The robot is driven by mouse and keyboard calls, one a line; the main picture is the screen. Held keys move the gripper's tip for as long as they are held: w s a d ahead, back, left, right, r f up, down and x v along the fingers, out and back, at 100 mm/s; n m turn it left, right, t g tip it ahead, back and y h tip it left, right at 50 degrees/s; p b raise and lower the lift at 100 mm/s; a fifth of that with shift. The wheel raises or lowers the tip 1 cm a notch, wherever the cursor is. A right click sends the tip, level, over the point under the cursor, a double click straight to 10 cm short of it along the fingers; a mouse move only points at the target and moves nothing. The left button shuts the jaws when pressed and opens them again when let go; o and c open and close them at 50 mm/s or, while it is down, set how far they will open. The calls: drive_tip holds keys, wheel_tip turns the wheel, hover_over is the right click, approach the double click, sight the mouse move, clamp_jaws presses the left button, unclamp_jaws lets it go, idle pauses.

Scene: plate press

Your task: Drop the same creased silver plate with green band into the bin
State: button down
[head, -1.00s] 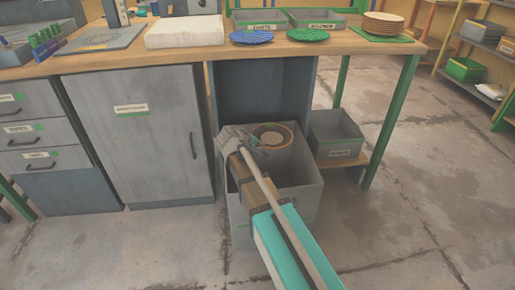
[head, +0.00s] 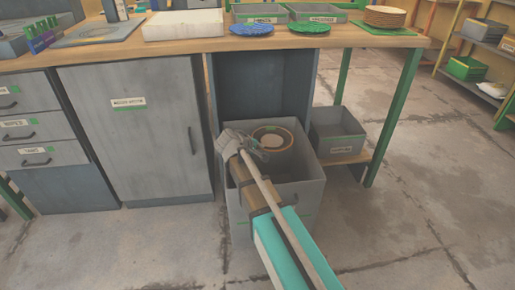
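The bin (head: 308,191) is a grey open-topped box on the floor in front of the table's knee space. My gripper (head: 259,150) is over the bin's left part, near its back. A round disc (head: 272,139) with a tan ring, a dark middle and a small green mark shows just beyond the fingers, within the bin's outline. I cannot tell whether the fingers touch it or whether it lies in the bin. I cannot make out a silver plate with a green band for certain. My arm hides part of the bin's front and inside.
The wooden table (head: 130,53) carries a white block (head: 183,24), a blue plate (head: 251,29), a green plate (head: 309,27) and a stack of tan plates (head: 385,16). A smaller grey box (head: 338,134) stands right of the bin on a low shelf. The floor at right is clear.

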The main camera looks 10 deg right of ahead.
drive_tip(key=shift+f+b, duration=0.7)
drive_tip(key=shift+f, duration=0.35)
drive_tip(key=c, duration=0.7)
unclamp_jaws()
